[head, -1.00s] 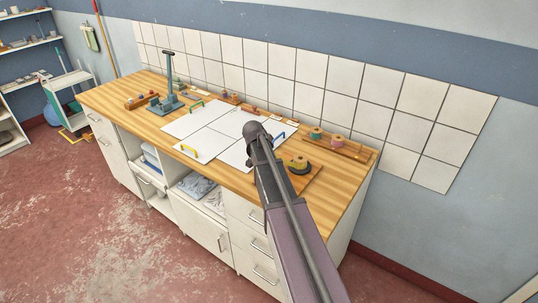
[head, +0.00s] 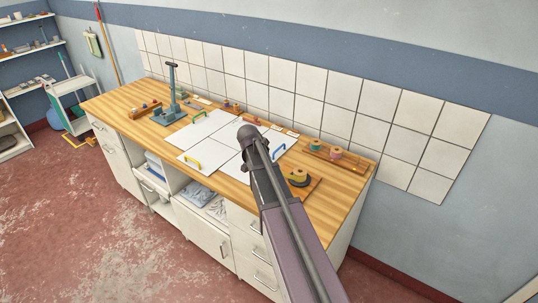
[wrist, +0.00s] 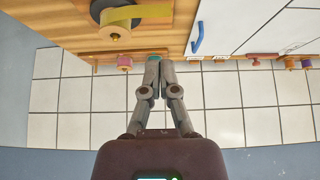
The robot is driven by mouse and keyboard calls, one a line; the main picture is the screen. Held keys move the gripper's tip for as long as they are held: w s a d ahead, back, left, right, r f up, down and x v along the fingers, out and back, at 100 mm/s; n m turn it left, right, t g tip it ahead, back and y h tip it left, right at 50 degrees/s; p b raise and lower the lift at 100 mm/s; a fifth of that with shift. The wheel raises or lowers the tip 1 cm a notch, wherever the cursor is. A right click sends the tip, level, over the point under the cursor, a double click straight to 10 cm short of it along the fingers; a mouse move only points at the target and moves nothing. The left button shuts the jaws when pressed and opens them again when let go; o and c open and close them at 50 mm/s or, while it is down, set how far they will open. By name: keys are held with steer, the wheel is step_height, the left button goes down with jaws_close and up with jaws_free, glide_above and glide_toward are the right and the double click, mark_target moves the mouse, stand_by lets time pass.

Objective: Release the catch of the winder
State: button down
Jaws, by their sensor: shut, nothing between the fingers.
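A round dark holder with a yellow roll (head: 299,176) sits on a small wooden board at the right front of the bench. It looks like the winder, but I cannot be sure. In the wrist view the yellow roll (wrist: 122,18) and its dark disc are at the top left. No catch can be made out on it. My gripper (wrist: 152,60) is shut and empty, its fingertips in front of the teal spool on the rack. In the head view my arm reaches over the white panels, left of the roll, and hides the fingers.
A wooden rack (head: 342,160) with a teal and a pink spool stands against the tiled wall, behind the roll. White panels (head: 205,133) with coloured handles cover the bench middle. A blue-grey upright stand (head: 172,95) is further left.

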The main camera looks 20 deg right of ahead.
steer(key=shift+s+a+r, duration=0.25)
steer(key=shift+a+r, duration=0.15)
steer(key=shift+r, duration=0.1)
stand_by(0.3)
steer(key=s+a+f+n+g+y+b, duration=0.1)
steer(key=s+a+f+n+y, duration=0.2)
steer(key=s+a+n, duration=0.3)
steer(key=s+a+f+n+g+y+b, duration=0.2)
steer(key=s+a+n, duration=0.3)
steer(key=s+a, duration=0.6)
steer(key=s+f, duration=0.1)
steer(key=s, duration=0.4)
steer(key=shift+s+f+n+y, duration=0.25)
steer(key=shift+s+n+y, duration=0.15)
